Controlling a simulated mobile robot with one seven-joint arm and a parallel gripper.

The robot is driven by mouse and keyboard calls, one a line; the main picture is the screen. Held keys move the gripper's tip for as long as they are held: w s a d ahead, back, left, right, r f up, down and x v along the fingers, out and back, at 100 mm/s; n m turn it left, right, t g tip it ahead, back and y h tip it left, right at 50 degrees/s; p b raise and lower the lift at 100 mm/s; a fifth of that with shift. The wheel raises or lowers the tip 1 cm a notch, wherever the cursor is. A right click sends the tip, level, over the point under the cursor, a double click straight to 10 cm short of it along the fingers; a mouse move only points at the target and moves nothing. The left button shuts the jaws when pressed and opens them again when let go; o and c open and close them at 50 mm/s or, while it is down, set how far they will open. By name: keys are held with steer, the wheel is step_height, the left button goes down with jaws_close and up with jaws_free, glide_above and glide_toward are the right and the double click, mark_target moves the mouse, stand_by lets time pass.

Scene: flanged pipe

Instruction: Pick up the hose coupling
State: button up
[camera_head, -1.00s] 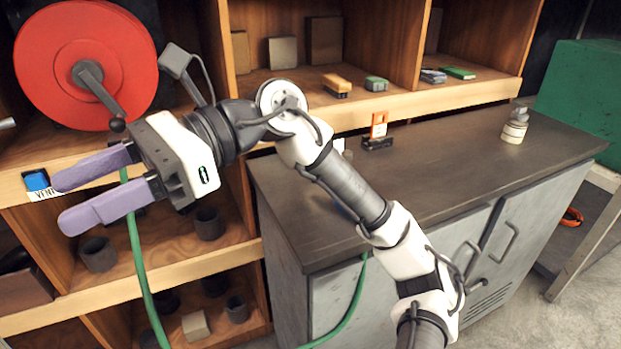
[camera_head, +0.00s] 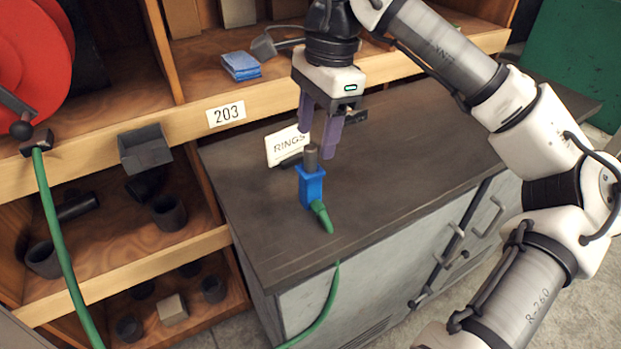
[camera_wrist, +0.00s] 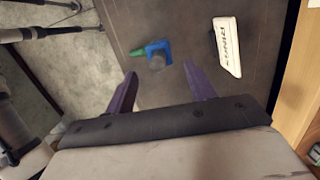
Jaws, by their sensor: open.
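The hose coupling (camera_head: 312,187) stands upright on the dark bench top near its front left. It has a blue body, a grey cylindrical top and a green hose end pointing down toward the front. My gripper (camera_head: 318,142) points down just above and behind it in the head view, fingers apart and empty. In the wrist view the coupling (camera_wrist: 157,52) shows just beyond the gap between my purple fingertips (camera_wrist: 159,70). I cannot tell whether a finger touches its grey top.
A white RINGS sign (camera_head: 287,146) in a dark holder stands close behind the coupling. Wooden shelves with bins and a 203 label (camera_head: 226,114) border the bench at left and back. A green hose (camera_head: 60,240) hangs from the red reel (camera_head: 35,60).

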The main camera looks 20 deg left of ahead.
mark_target(310, 169)
steer(key=f, duration=0.2)
steer(key=f+p, duration=0.1)
steer(key=f, duration=0.2)
steer(key=s+f, duration=0.1)
steer(key=f, duration=0.2)
steer(key=shift+a+f+p, duration=0.1)
steer(key=shift+a+p, duration=0.25)
steer(key=shift+p, duration=0.05)
jaws_close()
